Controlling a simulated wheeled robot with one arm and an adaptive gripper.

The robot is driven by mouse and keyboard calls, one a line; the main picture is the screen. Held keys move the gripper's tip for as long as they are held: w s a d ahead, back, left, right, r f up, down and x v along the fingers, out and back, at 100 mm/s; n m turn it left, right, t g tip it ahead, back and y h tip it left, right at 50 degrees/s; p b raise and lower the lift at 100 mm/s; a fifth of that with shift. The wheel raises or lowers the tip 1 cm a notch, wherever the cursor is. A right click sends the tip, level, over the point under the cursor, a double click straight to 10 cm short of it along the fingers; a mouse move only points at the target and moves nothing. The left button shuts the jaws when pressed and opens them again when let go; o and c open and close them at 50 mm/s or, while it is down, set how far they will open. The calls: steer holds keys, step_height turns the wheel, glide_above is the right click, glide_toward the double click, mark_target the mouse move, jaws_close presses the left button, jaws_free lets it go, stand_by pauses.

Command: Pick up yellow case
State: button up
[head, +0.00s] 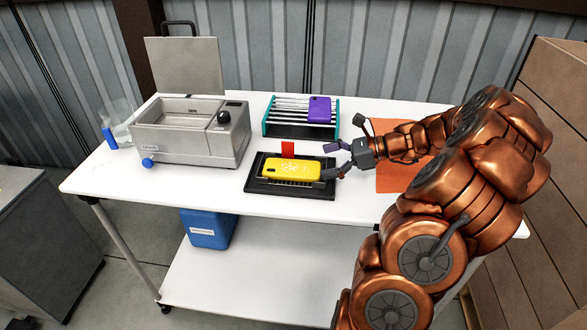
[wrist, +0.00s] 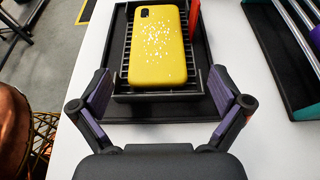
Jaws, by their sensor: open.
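The yellow case (head: 291,169) is a phone case with a white speckled pattern. It lies on a ribbed rack in a black tray (head: 263,186) on the white table. In the wrist view the yellow case (wrist: 158,45) is ahead of my gripper (wrist: 162,92), between the lines of its two spread fingers. My gripper (head: 332,160) is open and empty at the right end of the case. In the wrist view the fingertips are over the tray's near part, and a gap shows between them and the case.
A red upright piece (head: 288,148) stands at the case's back edge. A teal rack (head: 268,120) with a purple case (head: 320,109) is behind. A grey lidded machine (head: 190,132) stands left. An orange mat (head: 392,176) lies right under my arm. The table's front strip is clear.

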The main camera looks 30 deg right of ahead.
mark_target(299, 168)
steer(key=shift+a+p+x, duration=0.25)
steer(key=shift+p+x, duration=0.15)
steer(key=shift+x, duration=2.75)
steer(key=shift+s+r, duration=0.1)
steer(key=shift+s, duration=0.1)
steer(key=c, duration=1)
